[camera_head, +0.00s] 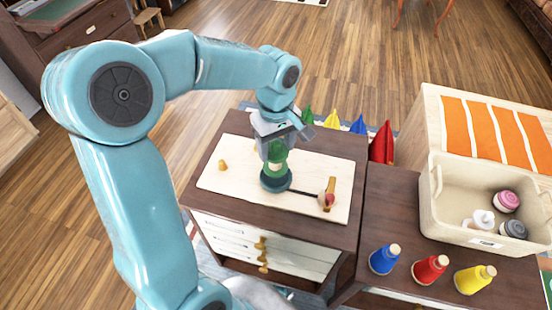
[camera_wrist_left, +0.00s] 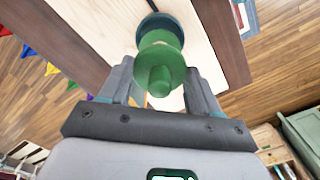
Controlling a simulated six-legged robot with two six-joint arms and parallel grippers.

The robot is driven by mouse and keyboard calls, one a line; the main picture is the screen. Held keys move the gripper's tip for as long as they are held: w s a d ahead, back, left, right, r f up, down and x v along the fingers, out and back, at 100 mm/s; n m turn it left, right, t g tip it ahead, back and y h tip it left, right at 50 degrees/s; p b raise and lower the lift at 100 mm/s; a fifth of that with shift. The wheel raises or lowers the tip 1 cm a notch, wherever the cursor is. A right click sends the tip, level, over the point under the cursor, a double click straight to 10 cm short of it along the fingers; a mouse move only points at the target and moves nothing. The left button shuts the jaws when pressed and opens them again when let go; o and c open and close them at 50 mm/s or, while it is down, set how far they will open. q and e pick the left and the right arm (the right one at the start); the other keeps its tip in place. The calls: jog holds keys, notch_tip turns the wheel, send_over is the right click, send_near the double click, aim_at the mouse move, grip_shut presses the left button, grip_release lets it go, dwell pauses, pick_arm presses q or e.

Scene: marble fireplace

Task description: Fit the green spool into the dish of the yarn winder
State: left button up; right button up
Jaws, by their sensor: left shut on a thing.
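The green spool (camera_head: 277,158) is between the fingers of my left gripper (camera_head: 275,143), which is shut on it. The spool is roughly upright, directly over the dark teal dish (camera_head: 274,184) of the yarn winder. Its lower end is at the dish; I cannot tell whether it is seated or just above. In the left wrist view the green spool (camera_wrist_left: 160,72) lies between the fingers, with the teal dish (camera_wrist_left: 158,24) just beyond it. A dark rod runs from the dish to a wooden piece with a red knob (camera_head: 329,199). My right gripper is not in view.
The winder stands on a pale board (camera_head: 232,180) on a dark wooden cabinet, with a small wooden peg (camera_head: 222,165) at left. A cream bin (camera_head: 455,220) holds several small items.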

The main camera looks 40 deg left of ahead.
aim_at(276, 152)
pick_arm(q)
notch_tip(276, 152, down, 4)
jog(key=shift+r+b, duration=0.1)
jog(key=shift+b, duration=0.2)
jog(key=shift+f, duration=0.35)
jog(key=shift+r, duration=0.1)
jog(key=o, duration=1.1)
jog(key=shift+f, duration=0.2)
jog(key=shift+r, duration=0.1)
